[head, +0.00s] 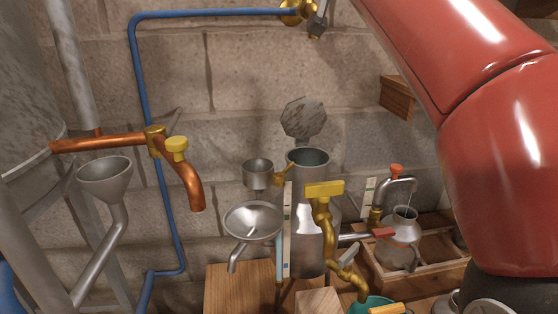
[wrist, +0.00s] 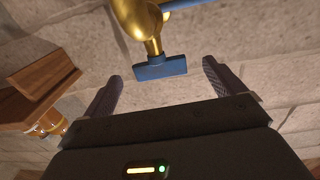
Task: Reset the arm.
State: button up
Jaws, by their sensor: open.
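My gripper (wrist: 162,85) shows in the wrist view with its two dark fingers spread apart. Nothing is between the fingers. A brass tap with a blue handle (wrist: 160,68) shows beyond the fingertips, in front of the stone wall; I cannot tell how far off it is. In the head view my red arm (head: 490,110) fills the right side, and my gripper is not visible there.
A steel vessel (head: 312,220) with a raised lid stands on a wooden block, with a funnel (head: 254,222) beside it. A copper pipe with a tap (head: 182,180) juts in at left. A metal can (head: 400,246) sits in a wooden tray (head: 440,270) near my arm.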

jog(key=s+d+f+g+h, duration=0.1)
jog(key=s+d+f+g, duration=0.3)
jog(key=s+f, duration=0.6)
jog(key=s+d+f+m+g+h, duration=0.1)
jog(key=s+d+f+g, duration=0.3)
jog(key=s+f, duration=0.6)
jog(key=s+d+f+g, duration=0.4)
jog(key=s+f, duration=0.6)
jog(key=f, duration=1.9)
jog(key=shift+s+m+h, duration=0.3)
jog(key=shift+m+h, duration=0.1)
